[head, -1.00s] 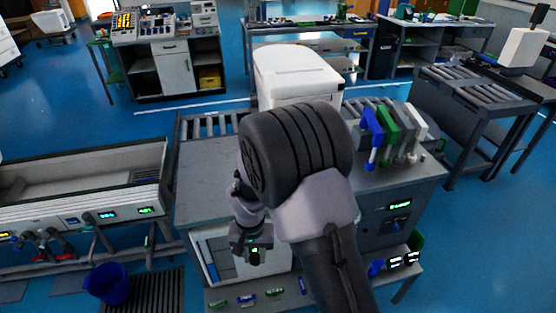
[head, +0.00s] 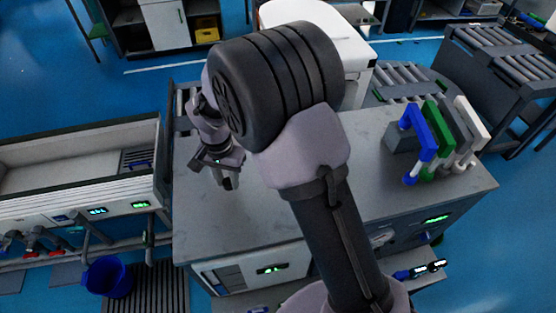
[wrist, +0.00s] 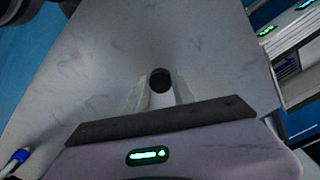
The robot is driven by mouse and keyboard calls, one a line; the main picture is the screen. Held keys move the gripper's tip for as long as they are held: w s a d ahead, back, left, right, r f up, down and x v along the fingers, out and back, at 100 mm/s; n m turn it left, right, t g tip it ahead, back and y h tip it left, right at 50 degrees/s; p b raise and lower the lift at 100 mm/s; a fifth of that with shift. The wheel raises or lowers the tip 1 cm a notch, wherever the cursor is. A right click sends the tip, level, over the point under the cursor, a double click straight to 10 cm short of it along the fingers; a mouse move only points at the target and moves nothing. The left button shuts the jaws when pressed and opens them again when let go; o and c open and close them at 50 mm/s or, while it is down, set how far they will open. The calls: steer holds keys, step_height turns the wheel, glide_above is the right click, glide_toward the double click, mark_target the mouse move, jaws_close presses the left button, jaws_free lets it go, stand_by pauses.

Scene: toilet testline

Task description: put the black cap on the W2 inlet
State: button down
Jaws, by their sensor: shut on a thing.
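In the wrist view, a small round black cap (wrist: 161,80) sits between the two pale fingertips of my gripper (wrist: 161,98), which is shut on it. In the head view, my gripper (head: 226,181) points down over the left part of the grey bench top (head: 265,215). The cap cannot be made out clearly there. A white toilet unit (head: 356,72) stands at the back of the bench, partly hidden behind my arm. I cannot make out the W2 inlet in either view.
Blue, green, grey and white handle-shaped parts (head: 437,137) stand at the bench's right. A long trough (head: 80,165) with displays and valves is at the left, with a blue bucket (head: 107,278) below it. The bench top around my gripper is clear.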

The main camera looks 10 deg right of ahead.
steer(key=d+b, duration=0.1)
steer(key=d, duration=0.4)
steer(key=d+f, duration=0.1)
steer(key=d, duration=0.3)
steer(key=d+b, duration=0.1)
steer(key=d, duration=0.4)
steer(key=shift+s+d+f+b, duration=0.25)
steer(key=shift+s+d+b, duration=0.05)
steer(key=shift+s+d, duration=0.1)
steer(key=f+b, duration=0.1)
steer(key=f, duration=0.2)
steer(key=shift+a+f, duration=0.15)
steer(key=shift+a, duration=0.05)
steer(key=shift+f+b, duration=0.1)
steer(key=shift+b, duration=0.2)
steer(key=shift+f, duration=0.15)
steer(key=c, duration=1.1)
jaws_free()
steer(key=shift+r, duration=0.2)
